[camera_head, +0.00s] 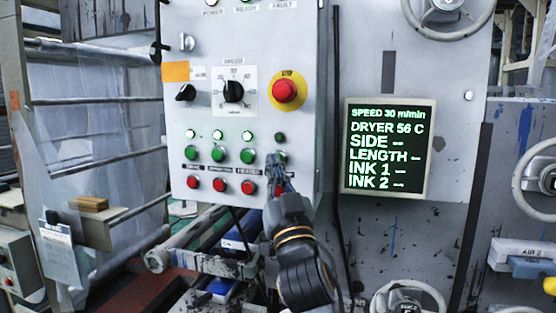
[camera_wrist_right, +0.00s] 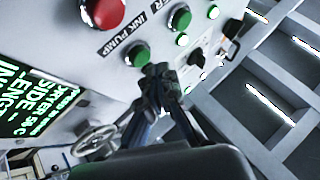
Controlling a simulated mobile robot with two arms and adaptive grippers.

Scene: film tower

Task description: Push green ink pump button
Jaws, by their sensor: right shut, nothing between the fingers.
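The green ink pump button (camera_wrist_right: 138,53) is in the right wrist view, beside the "INK PUMP" label (camera_wrist_right: 126,38) and the red button (camera_wrist_right: 103,12). In the head view this green button (camera_head: 279,157) is in the rightmost column, partly covered by my right gripper. The lamp above it (camera_head: 280,137) is dark. My right gripper (camera_head: 279,166) is shut and empty, in front of that column; its fingertips (camera_wrist_right: 160,72) appear close beside the green button. I cannot tell whether they touch it. My left gripper is not in view.
Other green buttons (camera_head: 219,154) and red buttons (camera_head: 219,185) share the panel (camera_head: 210,110), with lit lamps above the other columns. A red emergency stop (camera_head: 284,90) is above. A display (camera_head: 388,148) stands right, reading ink 1 and ink 2 as dashes.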

